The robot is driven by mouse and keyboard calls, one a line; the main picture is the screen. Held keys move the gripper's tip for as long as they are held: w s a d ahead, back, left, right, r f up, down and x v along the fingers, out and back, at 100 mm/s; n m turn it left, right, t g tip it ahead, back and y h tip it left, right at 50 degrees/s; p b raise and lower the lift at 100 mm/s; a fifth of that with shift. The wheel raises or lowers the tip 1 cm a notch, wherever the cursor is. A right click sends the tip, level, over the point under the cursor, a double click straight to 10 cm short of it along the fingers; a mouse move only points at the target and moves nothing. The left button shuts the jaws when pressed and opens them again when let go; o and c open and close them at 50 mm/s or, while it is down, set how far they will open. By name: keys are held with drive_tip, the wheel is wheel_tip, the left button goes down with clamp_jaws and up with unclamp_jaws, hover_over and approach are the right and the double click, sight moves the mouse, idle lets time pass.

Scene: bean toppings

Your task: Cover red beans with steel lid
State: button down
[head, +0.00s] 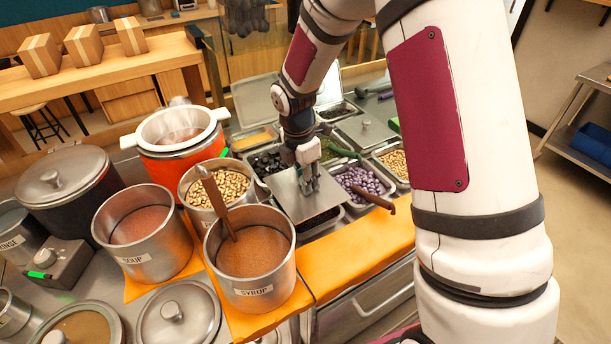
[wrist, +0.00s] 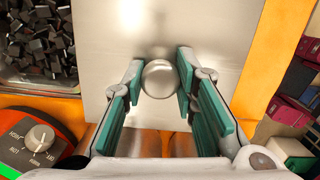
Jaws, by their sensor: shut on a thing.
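My gripper (head: 308,182) points down in the head view with its fingers at the knob of a square steel lid (head: 297,205). In the wrist view the green-padded fingers (wrist: 158,78) are shut on the round knob (wrist: 160,79) of the lid (wrist: 190,28). The lid is over a steel pan whose dark reddish contents (head: 318,222) show along the lid's front right edge; these look like the red beans, but most are hidden. I cannot tell whether the lid touches the pan's rim.
Dark cubes (wrist: 38,42) fill the pan to the left. A syrup pot (head: 250,258) and a bean pot (head: 222,188) stand close at the left. An orange board (head: 362,250) runs in front.

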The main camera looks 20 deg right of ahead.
drive_tip(key=shift+f+b, duration=1.15)
drive_tip(key=shift+f, duration=1.65)
drive_tip(key=shift+f, duration=0.3)
drive_tip(key=c, duration=1.2)
unclamp_jaws()
drive_tip(key=r, duration=0.4)
drive_tip(key=a+r, duration=0.1)
drive_tip(key=r, duration=0.7)
drive_tip(key=shift+s+a, duration=0.2)
